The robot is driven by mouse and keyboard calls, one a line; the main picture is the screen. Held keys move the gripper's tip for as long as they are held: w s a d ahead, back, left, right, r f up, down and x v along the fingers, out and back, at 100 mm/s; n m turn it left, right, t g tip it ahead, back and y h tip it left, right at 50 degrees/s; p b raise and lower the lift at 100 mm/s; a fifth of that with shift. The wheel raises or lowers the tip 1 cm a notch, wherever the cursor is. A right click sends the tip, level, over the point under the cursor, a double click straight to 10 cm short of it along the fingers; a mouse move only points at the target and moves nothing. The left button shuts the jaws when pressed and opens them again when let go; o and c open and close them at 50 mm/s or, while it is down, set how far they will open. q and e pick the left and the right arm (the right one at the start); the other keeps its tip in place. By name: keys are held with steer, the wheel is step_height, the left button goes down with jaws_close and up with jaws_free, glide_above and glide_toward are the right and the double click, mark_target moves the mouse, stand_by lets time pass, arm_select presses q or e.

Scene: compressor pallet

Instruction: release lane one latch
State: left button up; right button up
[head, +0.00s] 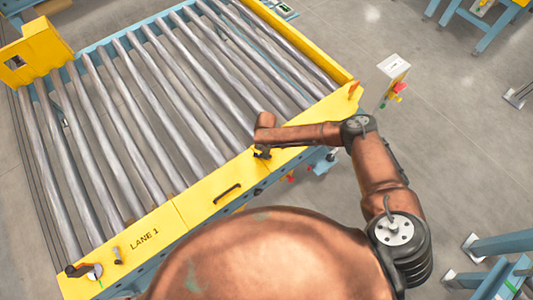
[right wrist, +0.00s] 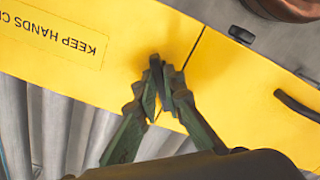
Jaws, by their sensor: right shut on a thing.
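My right gripper (head: 262,153) is at the yellow front panel (head: 190,208) of the roller conveyor. In the right wrist view its fingertips (right wrist: 158,82) come together on a small dark upright piece (right wrist: 156,62) on the yellow panel, beside a seam. The fingers hide most of this piece, and I cannot tell whether it is the latch. A dark lever with a round pale plate (head: 95,271) sits at the panel's left end, near the "LANE 1" lettering (head: 145,240). A small knob (head: 117,256) stands beside it. My left gripper is not in view.
Bare metal rollers (head: 150,95) fill the conveyor behind the panel. A black bar handle (head: 226,193) is on the panel left of my right gripper. A pale post with red and yellow parts (head: 393,75) stands at the right. Grey floor (head: 450,130) lies open beyond it.

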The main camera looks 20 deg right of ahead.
steer(key=shift+w+d, duration=0.1)
jaws_close()
steer(key=m+p, duration=0.3)
steer(key=shift+r, duration=0.2)
steer(key=m+p, duration=0.2)
steer(key=m, duration=0.1)
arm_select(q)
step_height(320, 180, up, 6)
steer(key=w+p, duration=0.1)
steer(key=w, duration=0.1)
arm_select(e)
steer(key=shift+f+m, duration=0.15)
steer(key=shift+m, duration=0.75)
steer(key=shift+d, duration=0.1)
steer(key=o, duration=0.7)
jaws_free()
steer(key=shift+c, duration=0.2)
